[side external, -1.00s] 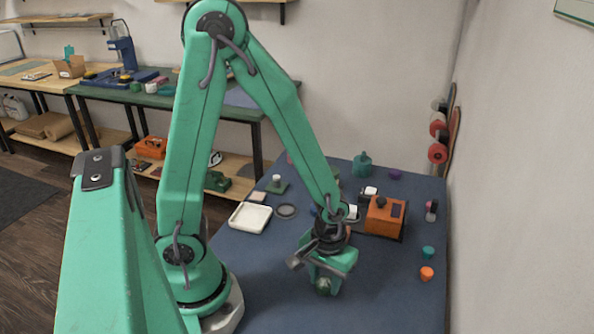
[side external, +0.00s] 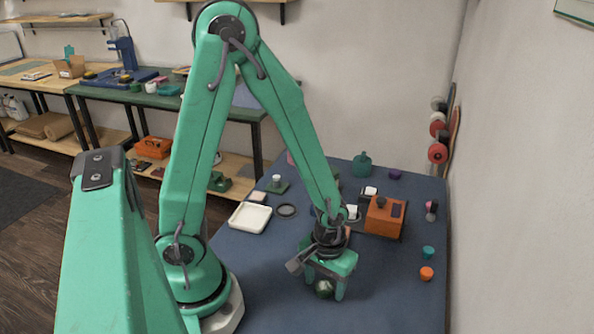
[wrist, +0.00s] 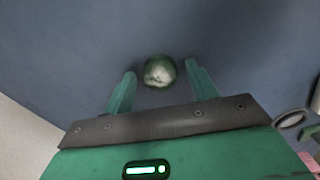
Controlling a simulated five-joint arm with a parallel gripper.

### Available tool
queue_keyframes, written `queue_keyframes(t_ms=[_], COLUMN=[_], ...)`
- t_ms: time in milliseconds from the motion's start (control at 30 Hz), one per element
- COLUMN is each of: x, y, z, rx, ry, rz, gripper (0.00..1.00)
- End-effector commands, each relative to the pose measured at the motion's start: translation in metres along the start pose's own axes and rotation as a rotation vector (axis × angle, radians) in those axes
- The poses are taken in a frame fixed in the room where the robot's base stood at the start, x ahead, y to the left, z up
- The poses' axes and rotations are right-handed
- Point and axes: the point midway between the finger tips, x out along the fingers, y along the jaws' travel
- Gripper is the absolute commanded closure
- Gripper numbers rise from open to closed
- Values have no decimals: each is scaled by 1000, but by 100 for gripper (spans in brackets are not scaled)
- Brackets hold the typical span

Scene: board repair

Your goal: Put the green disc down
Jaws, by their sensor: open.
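The green disc (side external: 324,290) is a small, round, dark green piece low on the blue mat, below my gripper in the side view. In the wrist view the disc (wrist: 160,72) shows a worn, whitish face between the two fingertips. My gripper (wrist: 161,80) is open, with a gap between each finger and the disc. In the side view my gripper (side external: 325,282) points down with a finger on either side of the disc. The disc appears to rest on the mat, though its underside is hidden.
An orange box (side external: 385,218) stands behind my gripper to the right. A white tray (side external: 250,217) and a dark ring (side external: 286,211) lie to the left. A teal piece (side external: 428,252) and an orange piece (side external: 426,273) sit near the right edge. The mat (side external: 385,300) is clear in front.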

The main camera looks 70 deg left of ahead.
Motion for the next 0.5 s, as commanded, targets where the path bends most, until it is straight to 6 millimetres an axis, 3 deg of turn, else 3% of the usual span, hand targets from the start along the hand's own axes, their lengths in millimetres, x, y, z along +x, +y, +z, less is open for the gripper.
queue_keyframes(t_ms=[267, 500], x=[-6, -23], y=[0, 1], z=[0, -1], rx=[0, 0], ry=[2, 3], rz=[2, 3], gripper=[42, 42])
